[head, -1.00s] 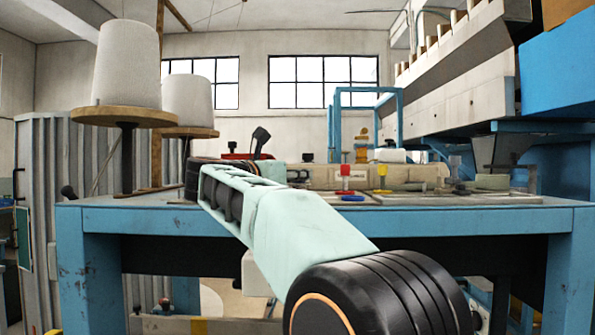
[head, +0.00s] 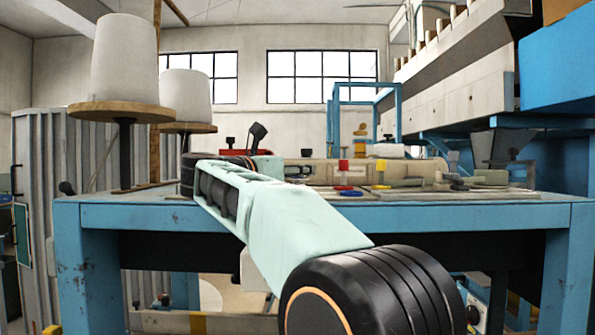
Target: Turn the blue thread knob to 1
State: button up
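A small flat blue piece (head: 348,193), likely the blue thread knob, lies low near the front edge of the blue-framed table (head: 430,214). It is too small for me to read any mark or number. Just behind it stands a red-topped post (head: 343,166), with a yellow-topped post (head: 381,165) to its right. My arm reaches up and left across the table's front edge, then bends back to the right at its far end. A small dark part (head: 297,171) shows there, left of the red post and apart from the blue piece. I cannot make out the fingers.
Two large white thread cones (head: 124,57) (head: 186,95) stand on wooden discs at the left. A pale long machine body (head: 400,172) lies behind the posts. A large blue and grey machine (head: 460,95) rises at the right. The table's front right is fairly clear.

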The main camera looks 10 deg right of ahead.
jog(key=v, duration=1.1)
jog(key=shift+s+a, duration=0.25)
jog(key=shift+a, duration=0.05)
